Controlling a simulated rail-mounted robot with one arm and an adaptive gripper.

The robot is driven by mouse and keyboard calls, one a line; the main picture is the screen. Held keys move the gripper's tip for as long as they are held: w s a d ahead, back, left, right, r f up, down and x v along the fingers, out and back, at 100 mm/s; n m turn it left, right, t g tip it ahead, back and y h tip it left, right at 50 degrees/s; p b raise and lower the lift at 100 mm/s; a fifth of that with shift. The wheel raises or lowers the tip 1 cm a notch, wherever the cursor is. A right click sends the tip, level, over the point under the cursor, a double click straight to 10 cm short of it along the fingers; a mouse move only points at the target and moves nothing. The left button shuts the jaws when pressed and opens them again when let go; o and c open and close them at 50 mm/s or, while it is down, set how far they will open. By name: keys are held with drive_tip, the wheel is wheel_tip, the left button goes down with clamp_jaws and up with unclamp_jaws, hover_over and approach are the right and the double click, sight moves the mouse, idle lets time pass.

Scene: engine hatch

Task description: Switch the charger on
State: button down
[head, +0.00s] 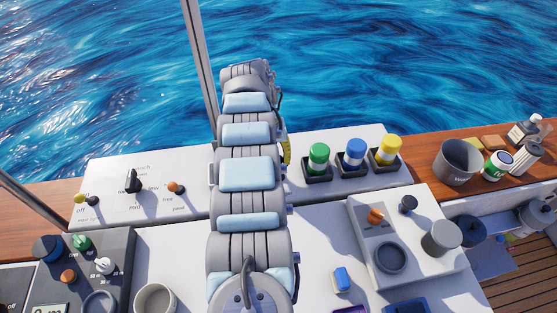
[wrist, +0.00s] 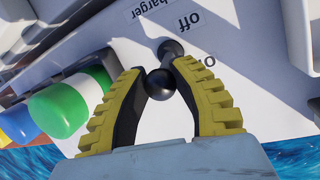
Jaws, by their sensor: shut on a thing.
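The charger switch is a small black lever with a ball end (wrist: 160,84), seen in the wrist view on a white panel (wrist: 125,40). The labels "charger" and "off" appear upside down beside it; another label, starting with "o", is partly covered by a finger. My gripper (wrist: 157,72) has its yellow-edged fingers closed around the lever, one on each side of the ball end. In the head view my own arm hides the charger switch and most of the gripper.
Green (head: 319,157), blue (head: 354,153) and yellow (head: 387,149) capped items stand in dark holders right of my arm. The green one is close to my gripper in the wrist view (wrist: 70,103). Other switches (head: 133,181) are on the panel's left. A grey cup (head: 458,162) stands farther right.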

drive_tip(key=c, duration=0.8)
unclamp_jaws()
drive_tip(key=shift+r, duration=0.15)
wheel_tip(320, 180, up, 10)
drive_tip(key=shift+f, duration=0.1)
drive_tip(key=shift+w+f, duration=0.1)
